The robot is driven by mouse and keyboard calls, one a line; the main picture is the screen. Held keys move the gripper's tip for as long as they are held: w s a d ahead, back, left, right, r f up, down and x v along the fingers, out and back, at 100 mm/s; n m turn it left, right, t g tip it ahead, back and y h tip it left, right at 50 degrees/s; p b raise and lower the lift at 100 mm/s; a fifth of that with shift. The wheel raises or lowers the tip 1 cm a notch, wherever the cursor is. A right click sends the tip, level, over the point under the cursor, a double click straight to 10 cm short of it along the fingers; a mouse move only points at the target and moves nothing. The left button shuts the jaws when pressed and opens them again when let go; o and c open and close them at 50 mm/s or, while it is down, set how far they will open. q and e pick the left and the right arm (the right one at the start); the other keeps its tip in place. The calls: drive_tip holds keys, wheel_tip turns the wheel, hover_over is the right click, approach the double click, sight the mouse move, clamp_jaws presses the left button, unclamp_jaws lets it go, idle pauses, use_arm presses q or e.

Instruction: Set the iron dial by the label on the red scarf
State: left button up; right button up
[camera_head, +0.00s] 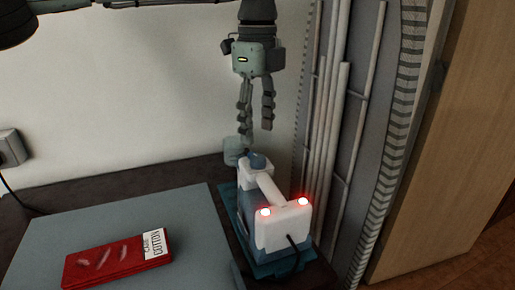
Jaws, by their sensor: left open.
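The red scarf (110,264) lies folded on a grey-blue board at the lower left. Its white label (153,244) is on its right end and reads what looks like "COTTON", turned sideways. The iron (284,226) stands on a teal base (273,267) right of the board, with two red lights lit on its near white end. The dial (257,161) appears to be the blue round part at its top; its setting is too small to read. My left gripper (257,108) points down just above the iron, open and empty, its fingers apart from the dial. My right gripper is not in view.
The grey-blue board (190,222) covers the front left of the dark table. White and grey pipes (330,135) stand close to the right of the iron. A wall socket (10,147) with a dark cable is at the left edge.

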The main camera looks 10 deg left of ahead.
sight(257, 157)
use_arm(q)
wheel_tip(257, 157, down, 5)
drive_tip(key=shift+f, duration=0.6)
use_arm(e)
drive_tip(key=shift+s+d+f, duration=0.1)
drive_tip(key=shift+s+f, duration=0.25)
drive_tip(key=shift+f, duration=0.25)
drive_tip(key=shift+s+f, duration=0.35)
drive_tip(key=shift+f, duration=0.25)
use_arm(q)
drive_tip(key=shift+c, duration=0.2)
clamp_jaws()
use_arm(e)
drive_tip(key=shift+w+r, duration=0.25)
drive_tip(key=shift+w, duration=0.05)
